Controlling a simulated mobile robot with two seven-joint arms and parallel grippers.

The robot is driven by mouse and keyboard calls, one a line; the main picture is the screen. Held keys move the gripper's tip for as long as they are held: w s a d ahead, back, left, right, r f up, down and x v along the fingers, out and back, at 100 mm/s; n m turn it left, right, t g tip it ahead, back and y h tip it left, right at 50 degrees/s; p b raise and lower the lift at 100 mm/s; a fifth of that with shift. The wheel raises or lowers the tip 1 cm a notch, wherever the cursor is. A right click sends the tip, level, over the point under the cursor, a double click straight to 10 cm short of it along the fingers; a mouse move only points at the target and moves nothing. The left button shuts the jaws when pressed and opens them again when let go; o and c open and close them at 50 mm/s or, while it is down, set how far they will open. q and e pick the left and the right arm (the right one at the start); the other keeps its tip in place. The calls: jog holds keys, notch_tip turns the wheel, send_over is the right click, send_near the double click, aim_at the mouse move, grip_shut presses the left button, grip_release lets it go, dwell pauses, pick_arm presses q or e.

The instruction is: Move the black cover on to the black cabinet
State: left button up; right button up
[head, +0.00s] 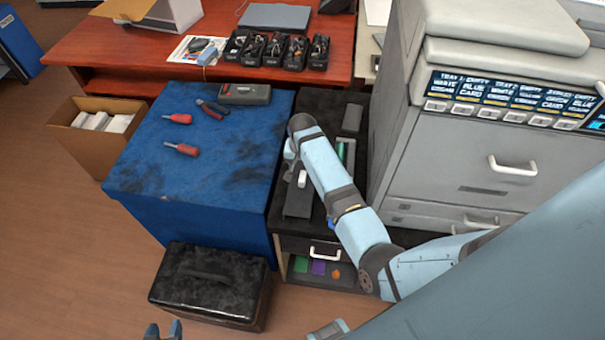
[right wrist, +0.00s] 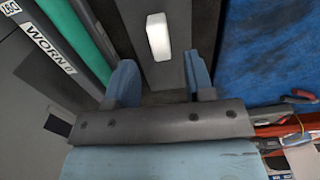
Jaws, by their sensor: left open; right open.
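The black cabinet (head: 311,246) stands between the blue-topped unit and the grey copier. A long dark piece with a white block on it, seemingly the black cover (head: 299,203), lies on the cabinet top. It also shows in the right wrist view, with its white block (right wrist: 158,37) upright in the picture. My right gripper (head: 291,168) is above this piece, open, its fingers (right wrist: 162,82) on either side of it in the right wrist view. Contact cannot be told. My left gripper (head: 163,331) is open and empty at the bottom edge, before the black box.
A black lidded box (head: 208,285) stands on the floor. The blue top (head: 160,140) holds screwdrivers, pliers and a dark case. The grey copier (head: 460,165) closes off the right side.

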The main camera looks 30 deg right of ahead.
aim_at(302, 177)
notch_tip(302, 177, up, 7)
jog(key=shift+f, duration=0.2)
jog(key=shift+s+f, duration=0.1)
dwell(0.5)
